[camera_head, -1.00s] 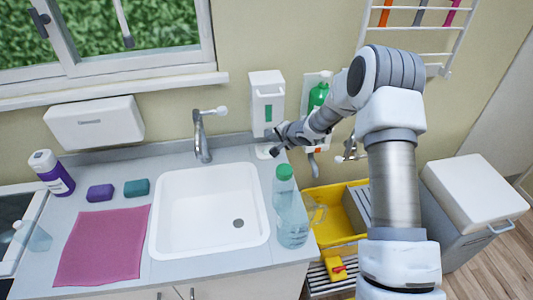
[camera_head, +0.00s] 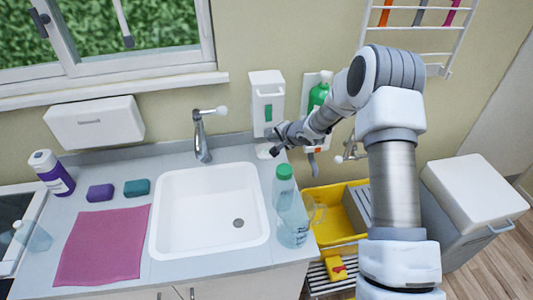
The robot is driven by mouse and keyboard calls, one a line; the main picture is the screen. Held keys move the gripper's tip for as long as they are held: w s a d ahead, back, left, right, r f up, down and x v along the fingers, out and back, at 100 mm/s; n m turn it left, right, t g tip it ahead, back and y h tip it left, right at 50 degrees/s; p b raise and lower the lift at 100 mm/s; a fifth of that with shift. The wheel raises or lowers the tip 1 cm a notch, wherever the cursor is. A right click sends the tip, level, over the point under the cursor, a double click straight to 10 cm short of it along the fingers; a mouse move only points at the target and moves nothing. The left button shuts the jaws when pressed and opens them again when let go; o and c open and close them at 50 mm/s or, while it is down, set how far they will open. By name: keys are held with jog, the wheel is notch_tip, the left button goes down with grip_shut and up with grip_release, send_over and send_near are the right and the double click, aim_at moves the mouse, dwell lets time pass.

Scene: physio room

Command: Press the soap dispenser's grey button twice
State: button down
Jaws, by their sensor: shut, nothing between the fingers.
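A white wall-mounted dispenser (camera_head: 266,88) with a green window hangs on the wall right of the tap; I take it for the soap dispenser. My gripper (camera_head: 276,151) is shut and empty. It shows just below and in front of the dispenser's lower part, pointing down and left. No grey button can be made out; the gripper and wrist cover part of the dispenser's lower right side. I cannot tell whether the fingertips touch it.
A green bottle (camera_head: 318,95) hangs in a wall holder behind my wrist. A clear bottle with a green cap (camera_head: 290,215) stands on the counter below my gripper. The tap (camera_head: 202,140) and white sink (camera_head: 205,215) are to the left.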

jog(key=shift+w+r+p, duration=0.1)
jog(key=shift+w+p, duration=0.1)
jog(key=shift+p, duration=0.25)
jog(key=shift+w+a+p, duration=0.1)
jog(key=shift+w+p, duration=0.15)
jog(key=shift+p, duration=0.15)
jog(key=shift+w, duration=0.1)
dwell(0.5)
jog(key=shift+s, duration=0.55)
jog(key=s+d+b, duration=0.1)
jog(key=s+b, duration=0.1)
jog(key=s, duration=0.4)
jog(key=shift+d+b, duration=0.2)
jog(key=shift+b, duration=0.2)
